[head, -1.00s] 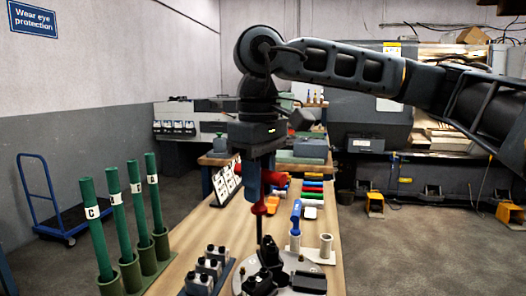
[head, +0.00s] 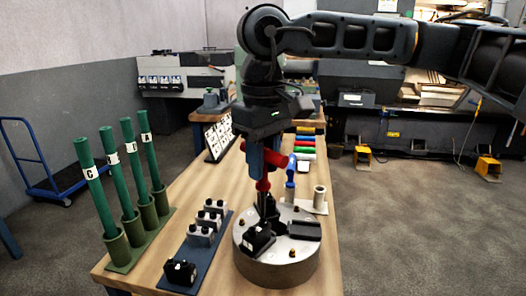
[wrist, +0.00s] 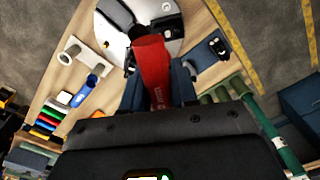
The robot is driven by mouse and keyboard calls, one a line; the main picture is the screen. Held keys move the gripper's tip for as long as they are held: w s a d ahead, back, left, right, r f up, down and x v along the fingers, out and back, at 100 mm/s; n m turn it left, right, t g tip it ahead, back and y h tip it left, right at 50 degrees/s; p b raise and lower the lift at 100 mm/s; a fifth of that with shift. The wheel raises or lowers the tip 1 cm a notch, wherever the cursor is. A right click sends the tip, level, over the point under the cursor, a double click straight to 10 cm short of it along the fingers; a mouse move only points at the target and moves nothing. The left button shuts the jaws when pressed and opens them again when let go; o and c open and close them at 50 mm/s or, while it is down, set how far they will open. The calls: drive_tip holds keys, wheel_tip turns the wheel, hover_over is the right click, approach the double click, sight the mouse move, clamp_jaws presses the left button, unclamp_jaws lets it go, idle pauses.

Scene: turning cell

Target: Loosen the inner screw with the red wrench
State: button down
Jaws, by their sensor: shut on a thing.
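My gripper (head: 262,165) is shut on the red wrench (head: 264,184), which hangs upright with its dark shaft down. It stands over the rear black jaw (head: 267,208) of the round grey chuck (head: 276,271). The shaft's lower end meets or overlaps that jaw; I cannot tell whether it sits in the inner screw, which I cannot make out. Two more black jaws, the front left one (head: 258,239) and the right one (head: 305,230), sit on the chuck. In the wrist view the red wrench (wrist: 151,68) extends over the chuck (wrist: 110,42) and its tip is hidden.
A blue wrench (head: 290,178) stands in a holder right behind the chuck, beside an empty tube (head: 320,197). A blue tray (head: 218,245) with grey blocks and a black block (head: 180,272) lies left. Green tubes (head: 94,183) stand further left.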

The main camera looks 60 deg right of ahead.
drive_tip(key=m+p, duration=0.5)
drive_tip(key=shift+r, duration=0.35)
drive_tip(key=shift+f+m, duration=0.35)
drive_tip(key=shift+m, duration=0.25)
drive_tip(key=shift+f+b, duration=0.1)
drive_tip(key=shift+b, duration=0.45)
drive_tip(key=m+b, duration=0.4)
drive_tip(key=m, duration=0.1)
drive_tip(key=shift+b, duration=0.3)
drive_tip(key=shift+f+b, duration=0.4)
drive_tip(key=shift+b, duration=1.1)
drive_tip(key=shift+f+b, duration=0.75)
drive_tip(key=shift+b, duration=0.3)
idle(1.2)
drive_tip(key=shift+n+b, duration=0.75)
drive_tip(key=shift+n, duration=0.55)
